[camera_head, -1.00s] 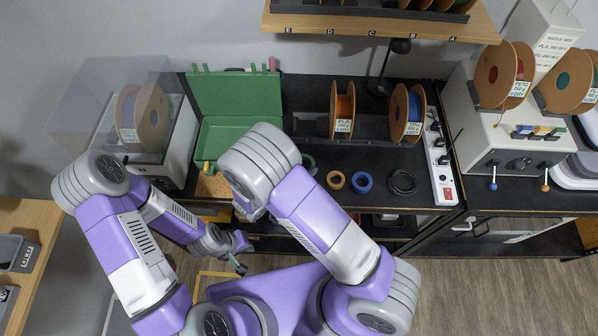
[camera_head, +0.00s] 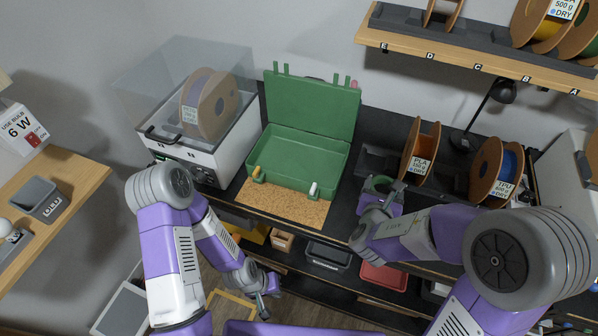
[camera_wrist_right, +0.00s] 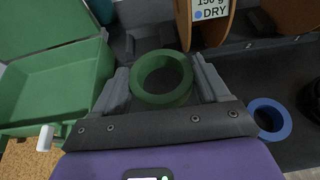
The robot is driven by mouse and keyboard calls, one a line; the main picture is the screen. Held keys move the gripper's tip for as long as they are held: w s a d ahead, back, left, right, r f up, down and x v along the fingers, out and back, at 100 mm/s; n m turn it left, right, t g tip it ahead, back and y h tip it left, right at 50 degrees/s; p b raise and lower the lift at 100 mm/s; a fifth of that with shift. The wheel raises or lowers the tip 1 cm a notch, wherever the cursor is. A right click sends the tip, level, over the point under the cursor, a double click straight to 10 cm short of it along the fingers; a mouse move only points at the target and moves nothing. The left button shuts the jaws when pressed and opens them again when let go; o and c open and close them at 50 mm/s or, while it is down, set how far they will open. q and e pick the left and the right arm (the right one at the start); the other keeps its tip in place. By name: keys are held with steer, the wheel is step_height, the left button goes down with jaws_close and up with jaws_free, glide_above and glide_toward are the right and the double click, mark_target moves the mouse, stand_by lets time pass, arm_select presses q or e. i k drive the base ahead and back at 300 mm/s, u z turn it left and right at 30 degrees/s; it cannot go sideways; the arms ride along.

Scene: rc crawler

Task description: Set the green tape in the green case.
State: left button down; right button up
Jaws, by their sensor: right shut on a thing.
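The green tape (camera_head: 379,184) is a ring held in my right gripper (camera_head: 384,190), to the right of the green case. In the right wrist view the tape (camera_wrist_right: 162,78) sits between the two fingers of the right gripper (camera_wrist_right: 163,85). The green case (camera_head: 297,156) stands open on the bench with its lid raised at the back and its tray empty.
A cork mat (camera_head: 283,206) lies in front of the case. A white dryer box (camera_head: 200,145) with a spool stands left. Spools (camera_head: 421,150) stand on the right. A blue tape ring (camera_wrist_right: 268,118) lies right of the gripper. A shelf (camera_head: 470,62) hangs above.

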mark_target(328, 173)
steer(key=k, duration=0.95)
steer(key=z, duration=0.3)
steer(key=i, duration=1.25)
steer(key=u, duration=0.35)
